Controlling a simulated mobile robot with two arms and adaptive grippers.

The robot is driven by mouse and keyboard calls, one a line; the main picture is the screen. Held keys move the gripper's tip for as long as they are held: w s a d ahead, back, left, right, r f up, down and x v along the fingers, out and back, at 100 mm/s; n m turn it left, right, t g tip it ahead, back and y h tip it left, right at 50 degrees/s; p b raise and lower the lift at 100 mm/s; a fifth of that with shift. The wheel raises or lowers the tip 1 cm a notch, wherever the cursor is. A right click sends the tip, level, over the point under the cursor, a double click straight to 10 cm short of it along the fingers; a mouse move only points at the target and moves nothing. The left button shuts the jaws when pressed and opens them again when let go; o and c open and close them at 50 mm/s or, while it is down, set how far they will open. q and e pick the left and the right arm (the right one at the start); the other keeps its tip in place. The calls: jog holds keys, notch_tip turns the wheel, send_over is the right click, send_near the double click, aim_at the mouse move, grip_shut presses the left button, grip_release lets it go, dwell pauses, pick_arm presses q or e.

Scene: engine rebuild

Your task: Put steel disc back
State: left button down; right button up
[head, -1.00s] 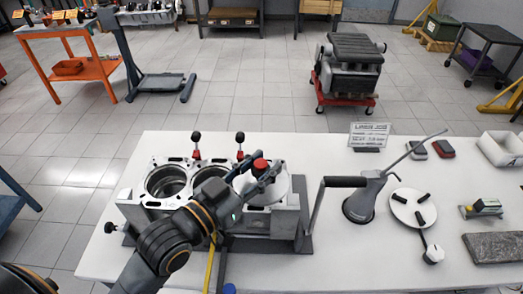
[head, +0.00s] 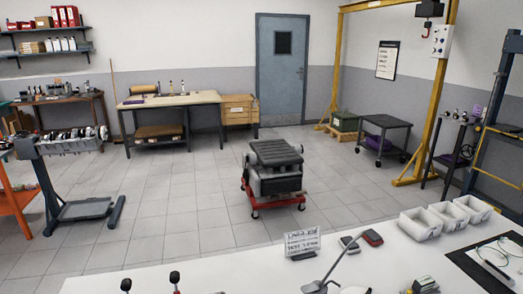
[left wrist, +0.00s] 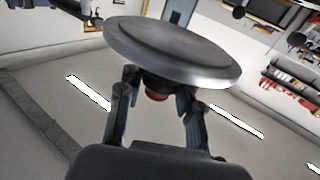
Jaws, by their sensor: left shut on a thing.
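The steel disc (left wrist: 175,48), a round grey plate with a bright rim, fills the upper middle of the left wrist view and looks tilted. A red knob (left wrist: 157,95) shows at its underside in that view. My left gripper (left wrist: 158,98) is shut on the disc by this knob, one finger on each side. Neither gripper nor the disc is in the head view. The engine block is below the head picture; only two black knobs (head: 174,277) show at the bottom edge.
The white bench (head: 240,280) runs along the bottom of the head view. An engine on a red dolly (head: 274,180) stands on open floor.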

pick_arm(q)
jog(key=a+f+y, duration=0.1)
jog(key=a+f+n+y+b, duration=0.1)
jog(key=f, duration=0.1)
jog(key=a+f+n+y, duration=0.1)
jog(key=f, duration=0.1)
jog(key=shift+s+a+b, duration=0.35)
jog(key=shift+s, duration=0.05)
jog(key=shift+s+a+f+y, duration=0.1)
jog(key=shift+a+f+y, duration=0.15)
jog(key=shift+y, duration=0.25)
jog(key=shift+a+r, duration=0.1)
jog(key=d+r+m+h+p, duration=0.1)
jog(key=d+r+h, duration=0.1)
jog(key=r, duration=0.1)
jog(key=d+r+m+h+p, duration=0.1)
jog(key=d+r+h+p, duration=0.1)
jog(key=d, duration=0.1)
jog(key=d+r+m+g+h+p, duration=0.1)
jog(key=d+r+m+h, duration=0.1)
jog(key=r, duration=0.1)
jog(key=shift+w+d+r+h+p, duration=0.15)
jog(key=shift+w+r+h+p, duration=0.15)
jog(key=shift+r+h, duration=0.1)
jog(key=shift+s+d+r+m+h, duration=0.15)
jog(key=shift+d+m+h, duration=0.15)
jog(key=shift+d+h, duration=0.1)
